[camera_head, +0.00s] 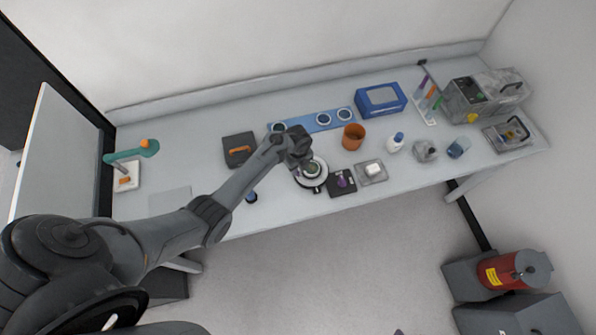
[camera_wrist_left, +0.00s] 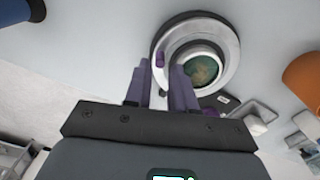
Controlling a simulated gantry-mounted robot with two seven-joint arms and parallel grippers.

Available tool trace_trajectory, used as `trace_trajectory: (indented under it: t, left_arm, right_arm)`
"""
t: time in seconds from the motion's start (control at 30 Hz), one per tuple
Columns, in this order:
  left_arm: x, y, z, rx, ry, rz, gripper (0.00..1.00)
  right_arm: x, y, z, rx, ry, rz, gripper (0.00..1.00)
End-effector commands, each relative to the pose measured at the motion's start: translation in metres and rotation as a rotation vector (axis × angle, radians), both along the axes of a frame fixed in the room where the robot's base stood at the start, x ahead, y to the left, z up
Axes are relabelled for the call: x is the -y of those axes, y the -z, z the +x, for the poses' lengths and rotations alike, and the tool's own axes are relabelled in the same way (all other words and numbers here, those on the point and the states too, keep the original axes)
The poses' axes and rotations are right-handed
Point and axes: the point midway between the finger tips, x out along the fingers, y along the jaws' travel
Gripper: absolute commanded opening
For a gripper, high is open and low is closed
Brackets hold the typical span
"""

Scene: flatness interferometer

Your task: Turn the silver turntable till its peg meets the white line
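The silver turntable (camera_head: 323,182) stands near the front middle of the table, partly under my left gripper in the head view. In the left wrist view it is a silver ring (camera_wrist_left: 228,40) around a round greenish glass-like piece (camera_wrist_left: 201,70). A small purple peg (camera_wrist_left: 160,58) stands on the ring's near left side. My left gripper (camera_wrist_left: 162,67) has its two purple fingers apart, with the peg in line with the gap at the fingertips. I cannot tell whether either finger touches it. I cannot clearly make out the white line.
A black pad with a purple knob (camera_head: 343,180) and a grey tray with a white block (camera_head: 372,170) are right of the turntable. An orange cup (camera_head: 353,137) and a blue strip with round pieces (camera_head: 300,122) lie behind. Bare table is in front.

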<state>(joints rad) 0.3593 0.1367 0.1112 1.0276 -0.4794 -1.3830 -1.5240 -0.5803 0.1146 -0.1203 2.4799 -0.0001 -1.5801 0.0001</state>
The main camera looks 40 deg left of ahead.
Motion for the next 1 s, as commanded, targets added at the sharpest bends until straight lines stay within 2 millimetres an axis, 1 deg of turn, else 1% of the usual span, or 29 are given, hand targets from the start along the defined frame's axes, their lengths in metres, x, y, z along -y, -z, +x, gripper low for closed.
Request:
trace_trajectory:
  t: [0.03, 0.1, 0.23, 0.37, 0.6, 0.63, 0.77, 0.8, 1.0]
  left_arm:
    - [0.0, 0.008, 0.0, -0.002, 0.001, 0.001, 0.24]
    - [0.0, 0.015, 0.0, -0.002, 0.0, 0.0, 0.24]
    - [0.0, 0.024, 0.0, -0.001, 0.0, -0.001, 0.24]
    - [0.0, 0.027, 0.0, 0.001, 0.0, 0.001, 0.24]
    - [0.0, 0.028, 0.0, 0.001, 0.0, 0.001, 0.24]
    - [0.0, 0.028, 0.0, 0.001, 0.0, 0.001, 0.23]
    - [0.0, 0.028, 0.0, 0.001, 0.0, 0.0, 0.03]
    - [0.0, 0.028, 0.0, 0.0, 0.0, 0.0, 0.0]
    - [0.0, 0.027, 0.0, 0.0, -0.001, 0.0, 0.0]
  right_arm:
    - [0.0, 0.002, 0.0, 0.0, 0.0, 0.0, 0.43]
    - [0.0, 0.004, 0.0, 0.0, 0.0, 0.0, 0.43]
    - [0.0, 0.005, 0.0, 0.0, 0.0, 0.0, 0.43]
    - [0.0, 0.006, 0.0, 0.0, -0.001, -0.001, 0.43]
    - [0.002, 0.006, 0.0, 0.0, -0.005, -0.008, 0.43]
    - [0.002, 0.006, 0.0, 0.0, -0.006, -0.008, 0.43]
    - [0.002, 0.006, 0.0, -0.001, -0.006, -0.01, 0.43]
    - [0.002, 0.006, 0.0, -0.001, -0.006, -0.01, 0.43]
    - [0.002, 0.005, 0.0, 0.0, -0.006, -0.009, 0.43]
